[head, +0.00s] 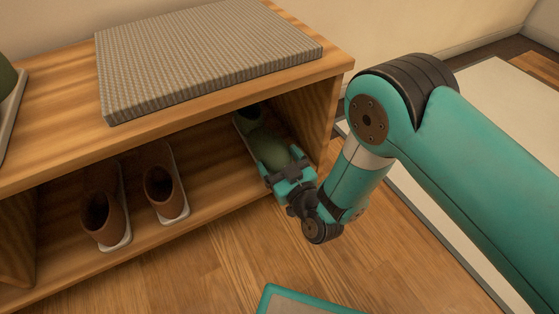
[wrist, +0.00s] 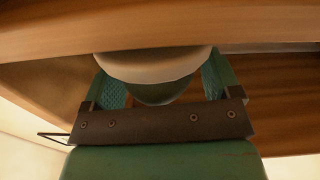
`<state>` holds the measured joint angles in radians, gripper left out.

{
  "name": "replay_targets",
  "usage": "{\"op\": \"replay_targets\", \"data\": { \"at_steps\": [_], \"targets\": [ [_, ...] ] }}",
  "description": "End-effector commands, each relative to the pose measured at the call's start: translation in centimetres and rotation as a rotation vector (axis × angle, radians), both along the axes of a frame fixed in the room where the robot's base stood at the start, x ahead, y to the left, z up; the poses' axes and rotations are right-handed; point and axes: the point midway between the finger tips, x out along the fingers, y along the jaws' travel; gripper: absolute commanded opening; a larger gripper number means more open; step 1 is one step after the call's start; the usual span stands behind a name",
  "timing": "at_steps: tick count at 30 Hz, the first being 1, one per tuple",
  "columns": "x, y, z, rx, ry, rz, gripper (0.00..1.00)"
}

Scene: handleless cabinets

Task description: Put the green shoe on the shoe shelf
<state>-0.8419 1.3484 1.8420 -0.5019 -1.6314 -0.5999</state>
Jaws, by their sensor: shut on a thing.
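The green shoe (head: 264,143) is inside the lower compartment of the wooden shoe shelf (head: 222,202), at its right end. My gripper (head: 281,170) reaches in through the front opening and is shut on the shoe's near end. In the wrist view, the shoe's pale sole and green body (wrist: 155,75) show between my two fingers (wrist: 160,88). The shoe's far part lies in shadow. I cannot tell whether its sole touches the shelf board.
Brown shoes (head: 166,192) with pale soles stand to the left on the same board. A grey ribbed cushion (head: 205,55) lies on the shelf's top. The right side panel (head: 312,115) is close to my gripper. Board between the brown and green shoes is clear.

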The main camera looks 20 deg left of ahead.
Motion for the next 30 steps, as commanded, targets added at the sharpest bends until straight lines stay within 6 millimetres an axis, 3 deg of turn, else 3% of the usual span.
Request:
{"op": "replay_targets", "data": {
  "at_steps": [17,18,19,30],
  "targets": [
    [0.1,-0.09,-0.69,0.002,-0.002,-0.003,0.51],
    [0.1,-0.09,-0.63,0.002,-0.002,-0.003,0.9],
    [0.1,-0.1,-0.62,0.002,-0.002,-0.003,0.97],
    [-0.76,0.25,-0.71,-0.002,0.0,0.016,1.0]
  ]
}}
